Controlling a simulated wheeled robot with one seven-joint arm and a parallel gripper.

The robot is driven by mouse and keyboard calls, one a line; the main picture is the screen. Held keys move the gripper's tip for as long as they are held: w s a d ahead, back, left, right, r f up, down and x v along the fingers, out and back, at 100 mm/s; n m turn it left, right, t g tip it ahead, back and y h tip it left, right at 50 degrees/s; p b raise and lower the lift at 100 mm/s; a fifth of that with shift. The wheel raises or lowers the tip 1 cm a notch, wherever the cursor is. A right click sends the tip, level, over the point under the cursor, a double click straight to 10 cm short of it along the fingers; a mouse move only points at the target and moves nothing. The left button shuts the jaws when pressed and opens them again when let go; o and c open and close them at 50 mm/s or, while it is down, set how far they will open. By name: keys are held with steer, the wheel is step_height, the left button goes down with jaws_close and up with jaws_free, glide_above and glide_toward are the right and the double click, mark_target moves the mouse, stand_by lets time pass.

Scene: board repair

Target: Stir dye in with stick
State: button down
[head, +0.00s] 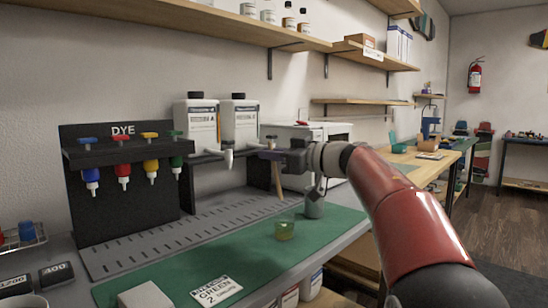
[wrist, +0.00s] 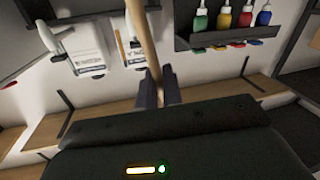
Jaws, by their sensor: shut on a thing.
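My gripper (head: 273,154) is shut on a wooden stick (head: 278,182), which hangs down almost upright in the head view. The stick (wrist: 143,40) also shows between the two fingers in the wrist view (wrist: 158,92). A small clear cup (head: 285,230) with yellow-green contents stands on the green mat (head: 240,260). The stick's lower end is above and behind the cup in the picture, apart from it. The dye rack (head: 122,194) holds blue, red, yellow and green bottles on the left. A card reading "GREEN 2" (head: 216,290) lies on the mat.
A grey container (head: 314,203) stands on the mat, right of the cup and below my wrist. Two white jugs (head: 197,124) (head: 239,121) stand behind the bench. A pale block (head: 145,295) lies at the front left. The mat between block and cup is mostly clear.

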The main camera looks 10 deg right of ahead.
mark_target(279, 190)
steer(key=shift+d+f+b, duration=0.2)
steer(key=shift+f+b, duration=0.5)
steer(key=shift+f, duration=0.8)
steer(key=shift+d+f+b, duration=0.15)
steer(key=shift+f+b, duration=0.6)
steer(key=shift+f, duration=0.8)
steer(key=shift+d+f+b, duration=0.2)
steer(key=shift+f+b, duration=0.5)
steer(key=shift+f, duration=0.8)
steer(key=shift+w+r, duration=0.1)
steer(key=shift+w, duration=0.05)
